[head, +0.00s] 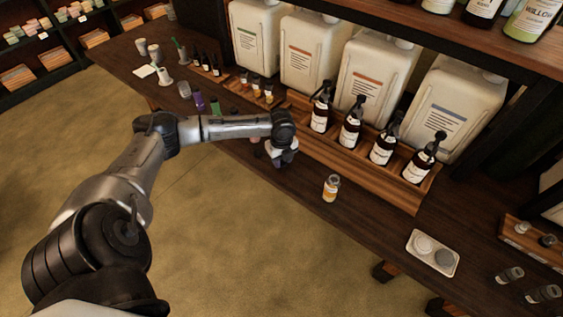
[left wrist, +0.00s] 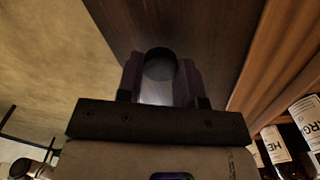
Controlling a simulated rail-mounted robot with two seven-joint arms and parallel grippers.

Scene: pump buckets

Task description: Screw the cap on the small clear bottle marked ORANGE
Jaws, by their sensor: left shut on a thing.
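A small clear bottle (head: 331,189) with a pale label and orange-toned contents stands upright on the dark wooden counter. I take it for the ORANGE bottle, but its marking is too small to read. My left gripper (head: 279,158) points down over the counter, to the left of this bottle and apart from it. My right gripper is in neither view.
A wooden rack (head: 408,190) of dark pump bottles (head: 383,147) stands behind, before large white jugs (head: 358,68). A white dish (head: 421,255) with two round pieces lies to the right. Small bottles stand at far left and lower right. Counter around the clear bottle is bare.

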